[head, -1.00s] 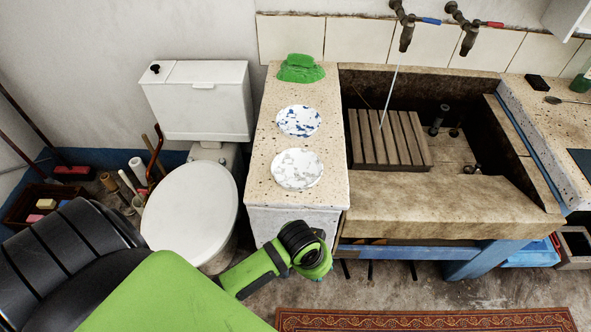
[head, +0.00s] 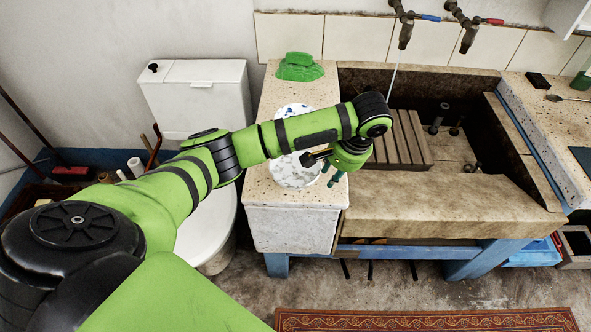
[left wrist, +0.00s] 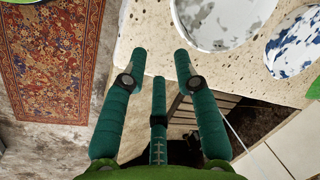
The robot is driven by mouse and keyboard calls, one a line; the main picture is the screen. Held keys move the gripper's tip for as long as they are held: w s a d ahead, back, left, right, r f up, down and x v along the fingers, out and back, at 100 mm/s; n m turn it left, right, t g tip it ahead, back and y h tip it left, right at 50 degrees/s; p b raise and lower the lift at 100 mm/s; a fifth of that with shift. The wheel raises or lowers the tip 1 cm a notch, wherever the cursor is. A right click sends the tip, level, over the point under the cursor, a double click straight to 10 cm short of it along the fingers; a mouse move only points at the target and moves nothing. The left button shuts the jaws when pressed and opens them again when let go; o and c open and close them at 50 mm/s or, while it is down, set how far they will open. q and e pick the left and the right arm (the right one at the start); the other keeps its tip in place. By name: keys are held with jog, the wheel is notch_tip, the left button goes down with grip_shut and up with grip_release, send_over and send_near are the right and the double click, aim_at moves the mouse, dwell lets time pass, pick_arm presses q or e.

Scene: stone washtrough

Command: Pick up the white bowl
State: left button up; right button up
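The white bowl (head: 287,174), mottled with grey, sits on the speckled counter left of the stone sink. My left arm crosses above it and hides part of it. It also shows at the top of the left wrist view (left wrist: 228,18), partly cut off by the frame edge. My left gripper (head: 334,174) hangs by the bowl's right side, near the counter's edge with the sink. In the left wrist view its green fingers (left wrist: 160,62) are spread apart with nothing between them. The bowl lies beyond the fingertips to the right, apart from them. My right gripper is not in view.
A blue-and-white dish (head: 288,109) stands behind the bowl, partly behind my arm. A green object (head: 299,68) is at the counter's back. The stone sink (head: 450,200) with a wooden slatted rack (head: 411,140) is on the right; a toilet (head: 205,232) stands left.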

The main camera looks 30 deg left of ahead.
aim_at(317, 176)
pick_arm(q)
jog(key=shift+w+a+r+n+y, duration=0.15)
jog(key=shift+w+a+r+n, duration=0.15)
jog(key=shift+a+r, duration=0.25)
jog(key=shift+w+a+r+n+y, duration=0.2)
jog(key=shift+w+a+r, duration=0.15)
jog(key=shift+a, duration=0.2)
jog(key=shift+a+f, duration=0.2)
jog(key=shift+f, duration=0.05)
jog(key=x, duration=0.1)
jog(key=p+x, duration=0.1)
jog(key=x, duration=0.1)
jog(key=s+x, duration=0.1)
jog(key=x, duration=0.1)
jog(key=shift+a+f+p, duration=0.1)
jog(key=shift+p, duration=0.2)
jog(key=shift+a+f, duration=0.1)
jog(key=shift+f, duration=0.35)
jog(key=shift+c, duration=0.4)
grip_shut()
jog(key=shift+w, duration=0.1)
